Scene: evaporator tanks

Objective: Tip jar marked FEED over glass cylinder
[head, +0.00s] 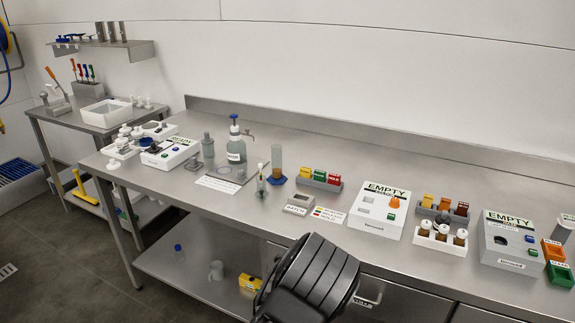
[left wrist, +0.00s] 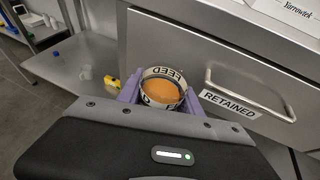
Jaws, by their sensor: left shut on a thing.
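The jar marked FEED (left wrist: 160,92) shows in the left wrist view, seen from above. It has a white band with black letters and an orange-brown inside. My left gripper (left wrist: 158,84) is shut on it, with a purple finger on either side. They are in front of the bench's drawer front. In the head view my dark left arm hides both jar and fingers. The glass cylinder (head: 277,158) stands upright on a blue base on the bench, well apart from the jar. My right gripper is in neither view.
Beside the cylinder are a pump bottle (head: 236,150) and a rack of coloured blocks (head: 319,179). An EMPTY box (head: 378,208) stands to the right. The drawer handle (left wrist: 250,95) sticks out beside the jar, above a RETAINED label. A yellow item (head: 250,283) lies on the lower shelf.

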